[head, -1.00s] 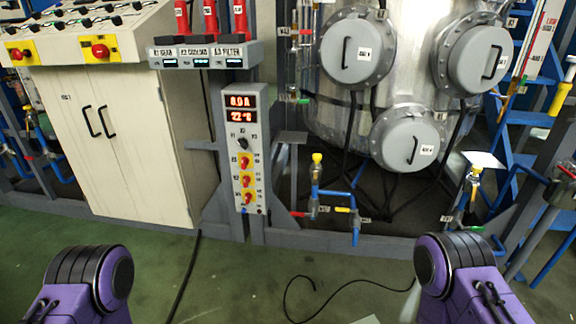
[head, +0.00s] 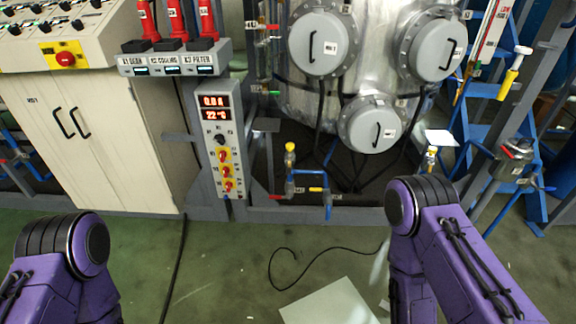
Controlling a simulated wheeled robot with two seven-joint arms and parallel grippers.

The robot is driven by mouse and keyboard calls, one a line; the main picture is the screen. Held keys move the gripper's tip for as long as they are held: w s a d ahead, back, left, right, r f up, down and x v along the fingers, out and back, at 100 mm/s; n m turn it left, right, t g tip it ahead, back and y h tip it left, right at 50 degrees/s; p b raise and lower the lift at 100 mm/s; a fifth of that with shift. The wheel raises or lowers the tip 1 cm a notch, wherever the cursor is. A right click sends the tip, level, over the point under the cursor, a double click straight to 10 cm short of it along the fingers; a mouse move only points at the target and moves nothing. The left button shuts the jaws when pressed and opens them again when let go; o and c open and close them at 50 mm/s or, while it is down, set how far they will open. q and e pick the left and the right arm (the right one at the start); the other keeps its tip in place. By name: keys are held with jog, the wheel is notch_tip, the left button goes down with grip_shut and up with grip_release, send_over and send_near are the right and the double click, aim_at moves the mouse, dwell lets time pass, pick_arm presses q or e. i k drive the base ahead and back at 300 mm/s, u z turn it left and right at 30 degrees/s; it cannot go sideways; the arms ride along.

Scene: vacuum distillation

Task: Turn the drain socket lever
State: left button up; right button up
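Low in the middle of the head view, a blue pipe fitting (head: 327,200) stands at the frame's bottom rail. It carries a yellow knob (head: 290,147) on top, a yellow lever (head: 317,189) and a red lever (head: 277,197) near its foot. Small labels there are too small to read, so I cannot tell which lever is the drain socket lever. Only purple links of my two arms show at the bottom corners. Both grippers are out of view.
A control panel (head: 222,140) with red displays stands left of the fitting, beside a pale cabinet (head: 92,140). A metal vessel (head: 372,60) with round covers is behind.

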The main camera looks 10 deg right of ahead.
aim_at(289, 168)
jog(key=u, duration=0.15)
jog(key=i, duration=0.95)
jog(key=z, duration=0.15)
